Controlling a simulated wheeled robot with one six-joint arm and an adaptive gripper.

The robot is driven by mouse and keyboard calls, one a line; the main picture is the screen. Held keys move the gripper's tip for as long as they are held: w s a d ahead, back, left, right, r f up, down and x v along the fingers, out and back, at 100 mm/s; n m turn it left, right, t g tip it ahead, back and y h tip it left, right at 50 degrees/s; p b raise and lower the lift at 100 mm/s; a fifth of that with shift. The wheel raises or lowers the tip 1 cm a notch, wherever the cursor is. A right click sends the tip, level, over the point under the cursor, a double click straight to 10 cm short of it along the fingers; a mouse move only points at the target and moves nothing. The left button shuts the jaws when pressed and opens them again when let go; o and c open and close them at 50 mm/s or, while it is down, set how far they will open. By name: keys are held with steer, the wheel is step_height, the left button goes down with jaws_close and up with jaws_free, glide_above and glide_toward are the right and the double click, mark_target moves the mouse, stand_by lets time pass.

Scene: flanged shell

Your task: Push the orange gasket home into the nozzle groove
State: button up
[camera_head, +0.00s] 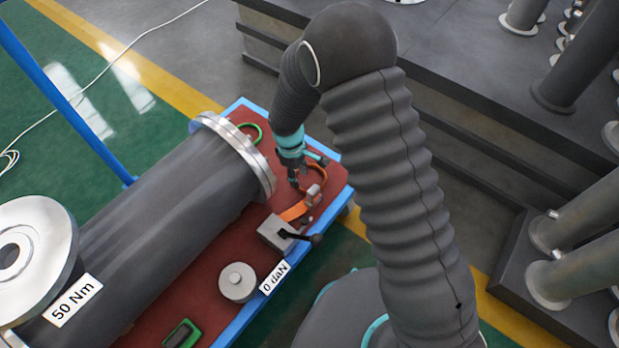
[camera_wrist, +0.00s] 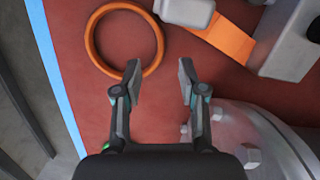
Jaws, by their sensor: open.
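The orange gasket is a thin ring (camera_head: 325,178) lying on the red table top near its far right end, partly hidden behind my gripper. It also shows in the wrist view (camera_wrist: 90,50), flat on the red surface. My gripper (camera_head: 293,184) points down beside the ring. In the wrist view my gripper (camera_wrist: 158,70) has its two fingers apart with nothing between them; the left fingertip overlaps the ring's lower edge in the picture. The dark shell (camera_head: 150,225) has a bolted metal flange (camera_head: 262,172), whose bolts show at lower right in the wrist view (camera_wrist: 250,155). I cannot make out the nozzle groove.
An orange strap (camera_head: 294,211) runs to a grey clamp block (camera_head: 274,233) with a black lever, beside a "0 daN" label (camera_head: 275,277). A round metal weight (camera_head: 237,282) stands nearer. A green ring (camera_head: 258,129) lies behind the flange. Blue edging (camera_wrist: 55,70) bounds the table.

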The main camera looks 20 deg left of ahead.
mark_target(302, 189)
steer(key=shift+s+d+f, duration=0.1)
steer(key=shift+d+f, duration=0.05)
steer(key=shift+f, duration=0.8)
steer(key=shift+d+f, duration=0.2)
steer(key=shift+f, duration=0.75)
steer(key=shift+s+d+f, duration=0.1)
steer(key=shift+d+f, duration=0.05)
steer(key=shift+f, duration=0.8)
steer(key=shift+c, duration=0.2)
jaws_close()
